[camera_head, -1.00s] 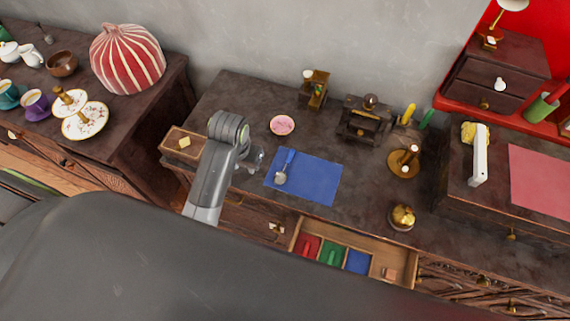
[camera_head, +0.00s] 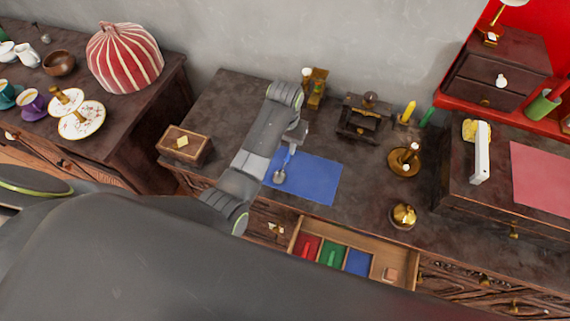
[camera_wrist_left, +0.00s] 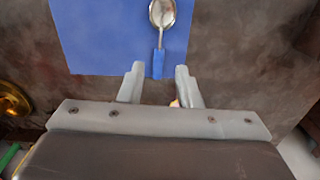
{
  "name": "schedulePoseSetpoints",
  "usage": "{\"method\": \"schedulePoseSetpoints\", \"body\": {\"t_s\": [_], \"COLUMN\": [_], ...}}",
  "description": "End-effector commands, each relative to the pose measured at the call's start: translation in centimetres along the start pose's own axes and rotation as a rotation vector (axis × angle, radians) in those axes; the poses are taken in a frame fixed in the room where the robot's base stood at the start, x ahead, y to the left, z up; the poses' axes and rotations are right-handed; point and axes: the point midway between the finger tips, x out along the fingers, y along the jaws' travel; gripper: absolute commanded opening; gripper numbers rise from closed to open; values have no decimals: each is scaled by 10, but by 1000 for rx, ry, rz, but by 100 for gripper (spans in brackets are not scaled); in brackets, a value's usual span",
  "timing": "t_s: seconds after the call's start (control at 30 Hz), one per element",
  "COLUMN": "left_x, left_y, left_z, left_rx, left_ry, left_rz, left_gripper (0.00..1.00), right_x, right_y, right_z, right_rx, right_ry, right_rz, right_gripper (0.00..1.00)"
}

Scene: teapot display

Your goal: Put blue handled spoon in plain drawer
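The blue-handled spoon (camera_head: 279,175) lies on the blue mat (camera_head: 318,182) near its left edge, bowl toward the front of the counter. My left gripper (camera_head: 293,147) is over the handle end. In the left wrist view the spoon (camera_wrist_left: 161,14) has its blue handle (camera_wrist_left: 158,63) reaching into the gap between the open fingers of my left gripper (camera_wrist_left: 160,76); no contact shows. An open drawer (camera_head: 376,268) below the counter has red, green and blue sections and a bare wooden section at right. My right gripper is out of view.
A wooden box (camera_head: 184,145) stands at the counter's left end. A small wooden stand (camera_head: 316,92) is behind my left arm. Counter between mat and bell is clear.

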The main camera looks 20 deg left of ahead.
Motion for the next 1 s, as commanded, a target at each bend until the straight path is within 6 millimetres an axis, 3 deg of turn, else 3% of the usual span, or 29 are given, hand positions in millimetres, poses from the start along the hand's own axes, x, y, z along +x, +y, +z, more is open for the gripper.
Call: {"method": "schedulePoseSetpoints", "body": {"t_s": [0.1,0.43,0.7,1.0], "left_x": [22,46,81,91], "left_y": [0,0,0,0], "left_z": [1,1,2,2], "left_rx": [0,-1,-1,-1], "left_ry": [-4,-2,-1,2], "left_rz": [-1,-1,-1,-1], "left_gripper": [31,31,31,31], "right_x": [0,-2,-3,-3], "right_y": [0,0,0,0], "right_z": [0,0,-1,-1], "right_rx": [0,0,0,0], "right_ry": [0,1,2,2], "right_rz": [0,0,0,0], "right_gripper": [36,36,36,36]}}
